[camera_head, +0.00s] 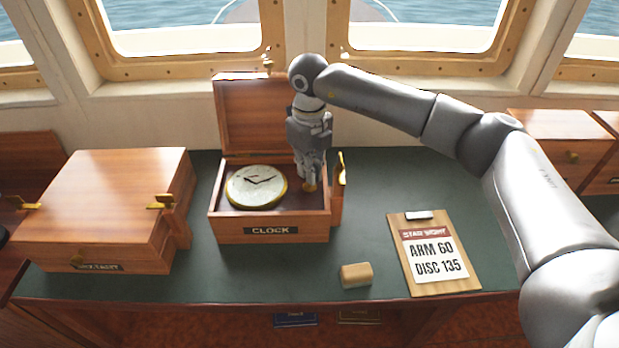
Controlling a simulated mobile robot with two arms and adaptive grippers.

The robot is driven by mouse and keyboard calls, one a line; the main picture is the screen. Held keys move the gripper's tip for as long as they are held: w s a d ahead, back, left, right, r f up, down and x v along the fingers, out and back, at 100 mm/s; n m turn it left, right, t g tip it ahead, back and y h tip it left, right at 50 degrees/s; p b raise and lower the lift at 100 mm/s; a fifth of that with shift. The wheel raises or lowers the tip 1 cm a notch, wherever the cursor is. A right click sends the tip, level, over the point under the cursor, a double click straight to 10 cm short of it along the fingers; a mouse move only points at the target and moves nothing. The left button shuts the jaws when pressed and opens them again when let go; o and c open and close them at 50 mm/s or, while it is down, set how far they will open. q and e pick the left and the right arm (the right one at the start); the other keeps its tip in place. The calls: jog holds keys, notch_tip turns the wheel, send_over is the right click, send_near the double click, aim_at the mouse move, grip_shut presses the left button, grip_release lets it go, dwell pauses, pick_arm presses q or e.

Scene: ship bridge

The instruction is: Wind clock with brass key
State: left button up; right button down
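The clock box (226,226) is an open wooden case labelled CLOCK, with its lid (250,115) raised at the back. The round clock (256,186) lies face up in its left part, with a white dial, dark hands and a brass rim. My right gripper (309,180) points down into the right part of the box, beside the clock. A small brass piece (309,188), perhaps the key, shows at its fingertips. Whether the fingers grip it is too small to tell. My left gripper does not show.
A closed wooden box (110,195) with brass fittings stands at the left. A brass-topped catch (341,170) rises at the clock box's right side. A clipboard (436,255) and a small tan block (356,275) lie on the green tabletop (385,180). The top behind the clipboard is clear.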

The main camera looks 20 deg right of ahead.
jog(key=n+b, duration=0.3)
jog(key=n, duration=0.1)
jog(key=shift+f+n, duration=0.1)
jog(key=shift+n, duration=0.2)
jog(key=shift+n+b, duration=1.05)
jog(key=shift+n, duration=1.15)
jog(key=c, duration=1.7)
grip_release()
jog(key=shift+o, duration=0.2)
jog(key=shift+r, duration=0.25)
notch_tip(320, 180, up, 12)
jog(key=shift+f, duration=0.1)
